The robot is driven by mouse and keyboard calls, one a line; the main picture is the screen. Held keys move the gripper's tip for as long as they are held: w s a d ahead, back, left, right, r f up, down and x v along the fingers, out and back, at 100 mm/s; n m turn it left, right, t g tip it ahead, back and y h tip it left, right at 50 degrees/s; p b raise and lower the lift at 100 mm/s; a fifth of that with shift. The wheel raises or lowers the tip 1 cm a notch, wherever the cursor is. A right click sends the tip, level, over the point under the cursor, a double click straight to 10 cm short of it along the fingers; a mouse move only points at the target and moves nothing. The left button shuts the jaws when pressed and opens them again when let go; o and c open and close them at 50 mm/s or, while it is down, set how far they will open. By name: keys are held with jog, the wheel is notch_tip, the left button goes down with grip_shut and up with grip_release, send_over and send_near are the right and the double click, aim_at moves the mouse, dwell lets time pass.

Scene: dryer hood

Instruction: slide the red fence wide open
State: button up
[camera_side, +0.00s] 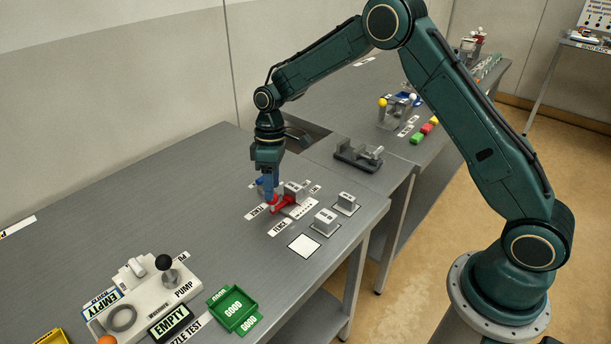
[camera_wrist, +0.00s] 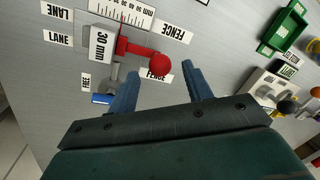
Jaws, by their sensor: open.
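In the side view the red fence (camera_side: 285,204) sits near the table's right part, partly hidden by my gripper. My gripper (camera_side: 270,201) points down at the knob end of the fence. In the wrist view my gripper (camera_wrist: 163,78) has its two blue fingers apart, with the red knob showing just beyond and between their tips. I cannot tell whether a finger touches it.
A pump unit (camera_side: 150,290) and green tray (camera_side: 236,308) stand front left.

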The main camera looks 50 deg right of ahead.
jog(key=shift+s+a+f, duration=0.1)
jog(key=shift+f, duration=0.55)
jog(key=shift+s+a+f, duration=0.1)
jog(key=shift+f, duration=0.55)
